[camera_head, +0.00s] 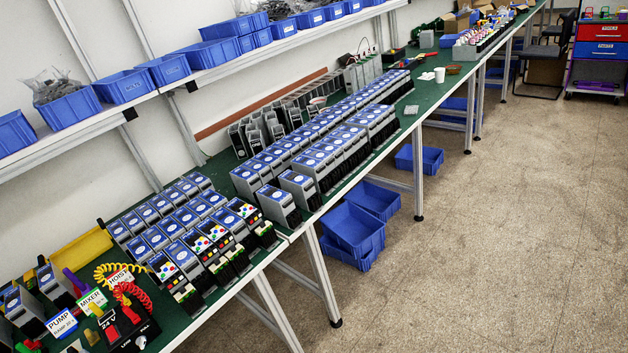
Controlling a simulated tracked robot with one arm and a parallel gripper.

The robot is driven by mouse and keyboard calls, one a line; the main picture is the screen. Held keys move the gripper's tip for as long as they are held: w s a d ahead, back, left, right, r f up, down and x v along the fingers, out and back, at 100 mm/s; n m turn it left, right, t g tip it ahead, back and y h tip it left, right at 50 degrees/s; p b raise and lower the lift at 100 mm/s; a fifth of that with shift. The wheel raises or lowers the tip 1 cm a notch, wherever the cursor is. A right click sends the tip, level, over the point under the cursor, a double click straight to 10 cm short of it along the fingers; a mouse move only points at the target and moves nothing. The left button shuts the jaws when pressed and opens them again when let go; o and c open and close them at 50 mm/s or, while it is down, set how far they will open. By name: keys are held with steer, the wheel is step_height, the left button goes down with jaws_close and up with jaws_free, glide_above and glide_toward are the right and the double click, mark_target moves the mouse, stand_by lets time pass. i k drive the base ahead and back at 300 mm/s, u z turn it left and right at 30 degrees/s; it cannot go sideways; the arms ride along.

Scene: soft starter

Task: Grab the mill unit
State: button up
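No part of my gripper shows in this view. No label reading "mill" can be made out. At the lower left of the green bench (192,325) stand white labels: a PUMP label (61,323), a MIXER label (91,300) and a HOIST label (120,279). Grey units with dark fronts stand near them, such as the unit at the left edge (22,308), partly cut off by the frame. Several grey units with blue tops (160,238) stand in rows to the right, and some in front carry coloured buttons (204,244).
A black 24 V box (124,326) with red and yellow coiled cords stands by the labels. More units (310,150) fill the bench farther back. Blue bins (353,230) lie below; a shelf (60,134) with bins hangs above.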

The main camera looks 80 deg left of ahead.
mark_target(276, 204)
steer(key=u, duration=0.05)
steer(key=i, duration=2.55)
steer(key=u, duration=4.2)
steer(key=i, duration=1)
steer(key=u, duration=0.05)
